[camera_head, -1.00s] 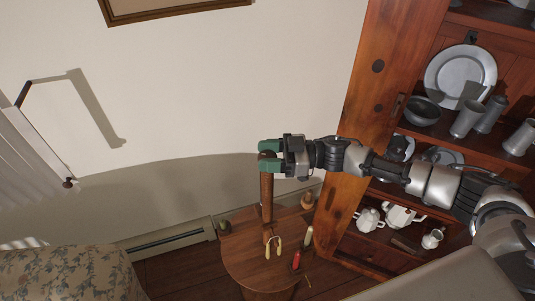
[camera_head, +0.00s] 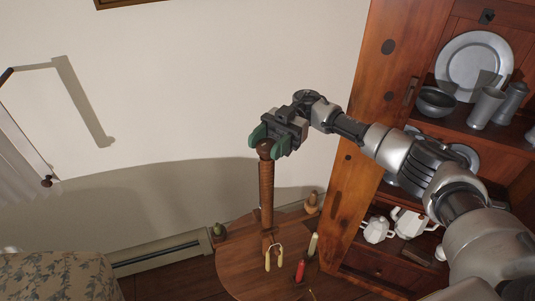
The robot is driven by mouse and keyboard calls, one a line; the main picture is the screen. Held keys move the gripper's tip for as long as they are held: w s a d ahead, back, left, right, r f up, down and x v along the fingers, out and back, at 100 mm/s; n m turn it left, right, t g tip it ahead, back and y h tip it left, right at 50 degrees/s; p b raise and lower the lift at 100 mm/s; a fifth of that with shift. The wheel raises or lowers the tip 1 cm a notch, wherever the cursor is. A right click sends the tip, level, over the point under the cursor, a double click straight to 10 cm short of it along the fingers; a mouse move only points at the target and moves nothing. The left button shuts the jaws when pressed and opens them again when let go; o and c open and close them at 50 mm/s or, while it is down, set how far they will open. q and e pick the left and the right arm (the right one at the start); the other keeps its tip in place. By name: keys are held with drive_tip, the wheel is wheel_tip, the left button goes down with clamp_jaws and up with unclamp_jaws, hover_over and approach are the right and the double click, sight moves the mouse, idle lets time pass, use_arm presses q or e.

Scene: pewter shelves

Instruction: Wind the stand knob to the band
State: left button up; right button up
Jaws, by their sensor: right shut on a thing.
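The stand is a brown wooden post (camera_head: 266,195) with fine rings along it, upright on a round wooden table. Its round dark-brown knob (camera_head: 265,152) is at the top of the post. My right gripper (camera_head: 268,143) has its green fingers on either side of the knob and is shut on it. The gripper is tilted, with the arm coming from the right, and the fingers hide part of the knob. I cannot make out a distinct band on the post. My left gripper is not in view.
The round table (camera_head: 238,262) holds a cream-handled item (camera_head: 274,256), a red bottle-like item (camera_head: 300,271), a pale upright item (camera_head: 312,245) and small pots near its back edge. A wooden cabinet (camera_head: 375,120) with pewter ware stands close on the right. Open wall lies to the left.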

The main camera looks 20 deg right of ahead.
drive_tip(key=shift+n+g+h+b, duration=0.9)
drive_tip(key=shift+n+g+h, duration=0.1)
drive_tip(key=shift+g, duration=0.2)
drive_tip(key=o, duration=0.9)
